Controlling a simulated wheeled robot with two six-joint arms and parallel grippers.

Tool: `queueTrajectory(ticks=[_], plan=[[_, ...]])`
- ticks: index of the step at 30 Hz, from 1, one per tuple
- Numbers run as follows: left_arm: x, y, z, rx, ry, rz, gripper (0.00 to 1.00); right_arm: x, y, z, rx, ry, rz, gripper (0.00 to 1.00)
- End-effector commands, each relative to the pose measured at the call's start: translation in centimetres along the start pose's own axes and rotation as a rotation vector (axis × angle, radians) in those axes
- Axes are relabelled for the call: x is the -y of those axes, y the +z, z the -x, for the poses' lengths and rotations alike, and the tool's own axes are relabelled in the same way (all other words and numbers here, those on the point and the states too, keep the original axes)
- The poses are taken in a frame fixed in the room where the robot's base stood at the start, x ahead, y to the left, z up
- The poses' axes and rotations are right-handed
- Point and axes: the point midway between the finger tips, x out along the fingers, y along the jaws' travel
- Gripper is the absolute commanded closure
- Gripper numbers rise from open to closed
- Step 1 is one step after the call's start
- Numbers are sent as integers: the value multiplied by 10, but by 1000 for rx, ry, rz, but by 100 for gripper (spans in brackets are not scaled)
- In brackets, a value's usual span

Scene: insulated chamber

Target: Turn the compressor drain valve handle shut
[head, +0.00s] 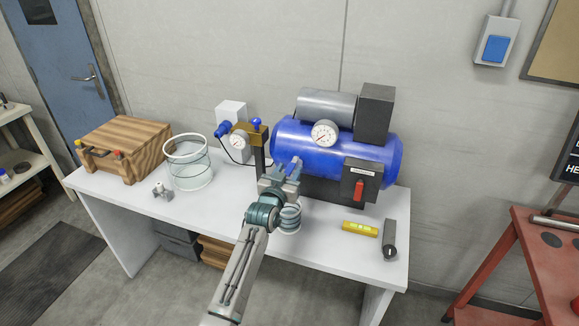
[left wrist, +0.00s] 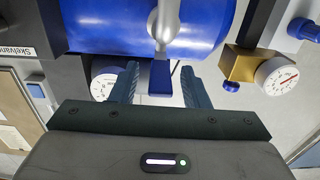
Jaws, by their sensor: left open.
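The blue compressor tank (head: 340,143) lies at the back of the white workbench. The drain valve is a silver fitting (left wrist: 163,22) on the tank with a flat blue handle (left wrist: 160,78), seen close up in the left wrist view. In the head view, the blue handle (head: 291,168) is partly hidden by my left gripper. My left gripper (head: 287,167) is open at the tank's front left. In the left wrist view, its two fingers (left wrist: 159,86) stand on either side of the handle, with gaps visible on both sides. My right gripper is not in view.
A brass regulator (left wrist: 240,63) with a gauge stands beside the tank. A coiled or ribbed cup (head: 290,217) is below my left gripper.

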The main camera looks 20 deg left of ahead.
Motion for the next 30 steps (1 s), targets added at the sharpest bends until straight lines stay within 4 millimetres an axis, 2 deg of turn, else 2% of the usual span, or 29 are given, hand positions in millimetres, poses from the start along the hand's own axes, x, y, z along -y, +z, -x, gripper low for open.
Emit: queueTrajectory(ticks=[5, 14, 20, 21, 30], plan=[[0, 0, -11, 0, 0, 0, 58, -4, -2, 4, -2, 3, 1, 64], [0, 0, -12, 0, 0, 0, 58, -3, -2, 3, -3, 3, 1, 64], [0, 1, -12, 1, 0, 0, 97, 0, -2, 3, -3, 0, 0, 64], [0, 1, -12, 1, 0, 0, 100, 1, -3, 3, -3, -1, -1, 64], [3, 2, -12, 0, 5, -1, 100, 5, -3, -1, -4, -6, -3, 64]])
